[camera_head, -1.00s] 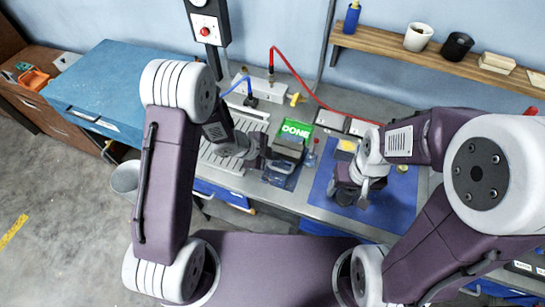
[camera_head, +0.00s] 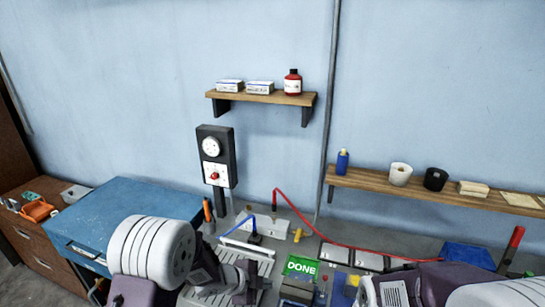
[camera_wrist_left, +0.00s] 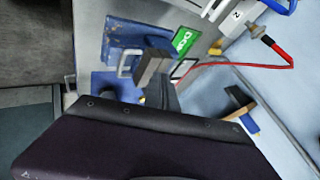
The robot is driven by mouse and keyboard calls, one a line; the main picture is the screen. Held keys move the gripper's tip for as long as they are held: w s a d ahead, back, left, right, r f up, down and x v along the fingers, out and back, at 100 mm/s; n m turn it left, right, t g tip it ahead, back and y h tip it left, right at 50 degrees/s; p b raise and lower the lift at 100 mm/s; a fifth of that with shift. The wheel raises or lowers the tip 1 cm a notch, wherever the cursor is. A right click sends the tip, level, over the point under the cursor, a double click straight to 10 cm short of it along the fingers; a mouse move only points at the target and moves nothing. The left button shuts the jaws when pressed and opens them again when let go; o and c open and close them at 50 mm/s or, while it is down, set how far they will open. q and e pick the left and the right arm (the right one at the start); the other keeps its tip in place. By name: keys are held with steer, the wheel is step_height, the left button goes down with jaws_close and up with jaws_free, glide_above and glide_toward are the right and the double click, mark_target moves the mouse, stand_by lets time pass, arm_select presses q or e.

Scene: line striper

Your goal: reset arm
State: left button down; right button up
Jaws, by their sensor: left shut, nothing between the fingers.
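My left arm comes in at the lower left of the head view.
A blue cabinet (camera_head: 130,215) stands left of the grey bench. A white terminal block (camera_head: 264,222) has a red cable (camera_head: 310,222) and a blue cable. A black gauge box (camera_head: 215,157) stands behind. Wall shelves hold boxes, a red bottle (camera_head: 292,84) and cups.

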arm_select(q)
steer(key=s+a+f+n+t+y+b, duration=0.1)
steer(key=s+a+n+y+b, duration=0.2)
steer(key=a+n, duration=0.4)
steer(key=s+a+f+n+t+y+b, duration=0.1)
steer(key=s+a+f+n+y+b, duration=0.15)
steer(key=a+n+b, duration=0.45)
steer(key=s+a+f+n+g+p, duration=0.1)
steer(key=s+n+g, duration=0.5)
steer(key=s, duration=0.7)
step_height(320, 180, down, 2)
steer(key=shift+s+a+f+p, duration=0.15)
steer(key=shift+s+a+p, duration=0.25)
steer(key=shift+p, duration=0.3)
arm_select(e)
step_height(320, 180, down, 11)
steer(key=shift+a+r, duration=0.15)
steer(key=shift+a, duration=0.05)
arm_select(q)
steer(key=shift+y, duration=0.25)
arm_select(e)
steer(key=shift+s+d, duration=0.1)
steer(key=shift+s, duration=0.05)
